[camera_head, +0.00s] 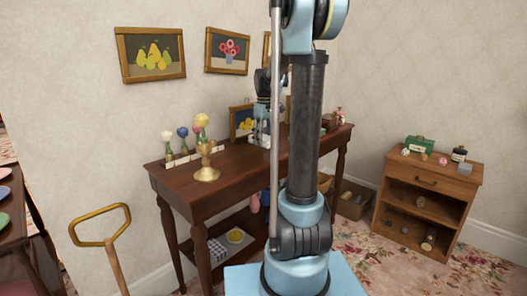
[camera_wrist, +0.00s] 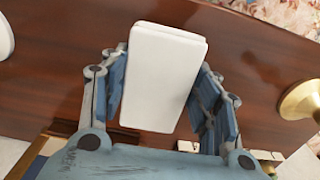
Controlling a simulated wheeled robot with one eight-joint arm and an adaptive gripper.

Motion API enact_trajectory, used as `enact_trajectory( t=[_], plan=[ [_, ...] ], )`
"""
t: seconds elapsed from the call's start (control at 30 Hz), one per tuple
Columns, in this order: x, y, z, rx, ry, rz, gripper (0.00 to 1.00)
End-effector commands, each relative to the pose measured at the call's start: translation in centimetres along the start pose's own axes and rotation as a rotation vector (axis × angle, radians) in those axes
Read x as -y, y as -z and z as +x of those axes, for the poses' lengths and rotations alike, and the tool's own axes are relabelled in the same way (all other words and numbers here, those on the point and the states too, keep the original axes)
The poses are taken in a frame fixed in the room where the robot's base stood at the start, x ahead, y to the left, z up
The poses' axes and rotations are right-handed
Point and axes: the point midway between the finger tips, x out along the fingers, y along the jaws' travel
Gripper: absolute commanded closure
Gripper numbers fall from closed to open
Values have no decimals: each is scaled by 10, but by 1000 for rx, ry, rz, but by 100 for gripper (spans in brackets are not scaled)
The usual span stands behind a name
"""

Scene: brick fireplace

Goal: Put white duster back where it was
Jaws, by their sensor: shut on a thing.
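The white duster (camera_wrist: 165,50) is a pale rectangular block with rounded edges. It sits between the two blue-grey fingers of my gripper (camera_wrist: 163,92) in the wrist view, and the fingers are shut on it. The dark wooden table top (camera_wrist: 60,65) lies beneath it; I cannot tell if the duster touches the wood. In the head view my gripper (camera_head: 262,128) is over the back part of the table (camera_head: 232,172), partly hidden by my own arm. The duster is hard to make out there.
A framed picture (camera_head: 242,121) leans behind. A small cabinet (camera_head: 428,192) stands at right.

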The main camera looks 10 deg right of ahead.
Motion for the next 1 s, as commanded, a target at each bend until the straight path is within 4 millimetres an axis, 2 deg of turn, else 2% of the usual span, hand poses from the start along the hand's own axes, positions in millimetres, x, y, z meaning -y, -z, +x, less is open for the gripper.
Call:
enact_trajectory(
  t=[0.17, 0.43, 0.73, 0.77, 0.83, 1.0],
  plan=[
    [-2, -1, 13, 0, 0, 4, 63],
    [-3, -2, 46, 0, 1, 6, 63],
    [-3, -3, 52, 0, 1, 6, 63],
    [-3, -3, 52, 0, 1, 6, 42],
    [-3, -3, 52, 0, 1, 6, 26],
    [-3, -2, 52, 0, 1, 6, 24]
  ],
)
